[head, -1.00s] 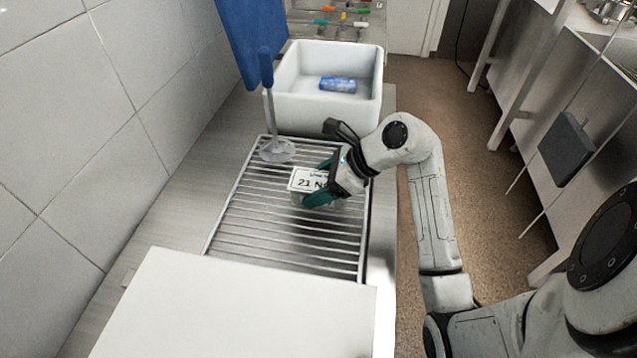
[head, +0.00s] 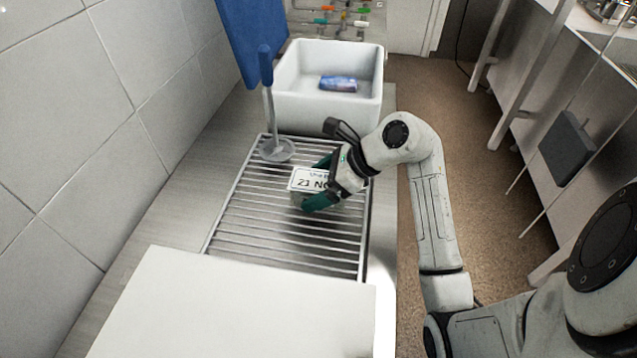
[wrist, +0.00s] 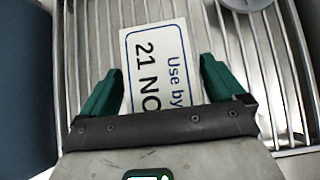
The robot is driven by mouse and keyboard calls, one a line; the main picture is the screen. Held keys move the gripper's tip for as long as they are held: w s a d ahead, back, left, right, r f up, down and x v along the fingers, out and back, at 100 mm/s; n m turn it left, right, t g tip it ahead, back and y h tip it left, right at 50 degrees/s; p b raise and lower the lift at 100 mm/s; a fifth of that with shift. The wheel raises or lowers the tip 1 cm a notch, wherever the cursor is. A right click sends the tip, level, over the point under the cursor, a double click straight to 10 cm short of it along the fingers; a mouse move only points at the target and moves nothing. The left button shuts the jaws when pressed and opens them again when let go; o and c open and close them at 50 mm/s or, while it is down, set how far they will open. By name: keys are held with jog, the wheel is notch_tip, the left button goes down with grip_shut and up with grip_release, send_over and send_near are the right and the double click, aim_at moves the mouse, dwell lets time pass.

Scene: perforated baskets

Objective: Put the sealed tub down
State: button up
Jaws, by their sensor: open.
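The sealed tub (head: 298,194) is small, with a white label lid reading "Use by 21 NO…"; the rest of the text is hidden. It is on the metal wire rack (head: 262,236) in the head view. In the wrist view, the tub's label (wrist: 155,68) lies between the two green fingers of my gripper (wrist: 158,82), with a visible gap on each side. My gripper (head: 318,183) is open around the tub in the head view. The tub's near part is hidden by the gripper body in the wrist view.
A grey plunger-like tool with a blue handle (head: 266,66) stands on the rack's far left. A white basin (head: 326,108) behind holds a blue packet (head: 338,84). A white board (head: 235,310) lies in front. The rack's front part is bare.

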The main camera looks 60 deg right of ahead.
jog(key=shift+r+p, duration=0.3)
jog(key=b+v, duration=0.2)
jog(key=v, duration=0.9)
jog(key=shift+s+d+r, duration=0.15)
jog(key=shift+s+r, duration=0.05)
jog(key=shift+s, duration=0.15)
